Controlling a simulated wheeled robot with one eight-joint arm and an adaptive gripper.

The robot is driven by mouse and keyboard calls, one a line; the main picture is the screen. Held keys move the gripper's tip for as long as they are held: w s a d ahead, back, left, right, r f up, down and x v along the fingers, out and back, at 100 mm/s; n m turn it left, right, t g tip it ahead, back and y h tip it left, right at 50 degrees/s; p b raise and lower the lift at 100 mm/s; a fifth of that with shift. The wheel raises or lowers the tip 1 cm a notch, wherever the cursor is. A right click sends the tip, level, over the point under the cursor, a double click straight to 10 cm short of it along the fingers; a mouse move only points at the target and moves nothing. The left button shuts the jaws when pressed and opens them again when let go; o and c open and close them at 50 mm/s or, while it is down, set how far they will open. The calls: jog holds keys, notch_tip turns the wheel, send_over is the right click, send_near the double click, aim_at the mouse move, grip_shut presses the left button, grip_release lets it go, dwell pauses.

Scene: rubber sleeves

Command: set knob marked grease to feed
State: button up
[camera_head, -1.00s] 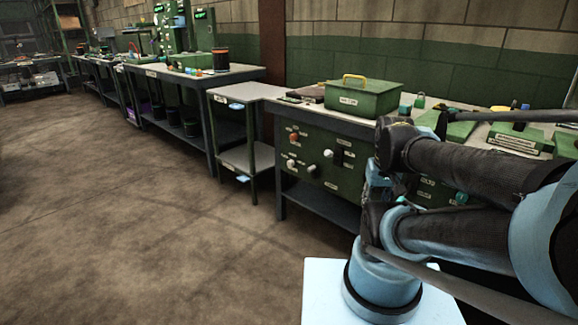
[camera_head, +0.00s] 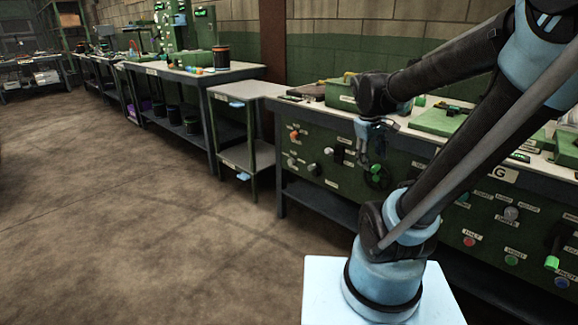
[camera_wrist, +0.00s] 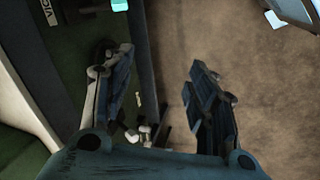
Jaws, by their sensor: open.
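The green control panel (camera_head: 350,190) on the front of the bench carries knobs, switches and small white labels. At its left are an orange knob (camera_head: 295,135) and pale knobs, one of them a pale knob (camera_head: 313,169). A green wheel-like control (camera_head: 376,175) sits just below my gripper (camera_head: 373,140). The labels are too small to read, so I cannot tell which knob is marked grease. My gripper hangs in front of the panel's upper part. In the wrist view, my gripper (camera_wrist: 160,98) is open and empty. Pale knobs (camera_wrist: 146,131) show low between the fingers.
A green box (camera_head: 341,95) stands on the bench top, partly behind my arm. The floor (camera_head: 200,240) to the left is clear.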

jog(key=w+a+r+n+h, duration=0.1)
jog(key=w+a+r+n, duration=0.15)
jog(key=w, duration=0.75)
jog(key=n+t+h, duration=0.5)
jog(key=n+t, duration=0.3)
jog(key=n, duration=1.2)
send_over(290, 162)
jog(key=s+a, duration=1.1)
jog(key=s, duration=0.2)
notch_tip(290, 162, down, 28)
jog(key=f, duration=0.1)
jog(key=shift+m, duration=0.25)
jog(key=x, duration=1.7)
jog(key=shift+w+d, duration=0.2)
jog(key=c, duration=1)
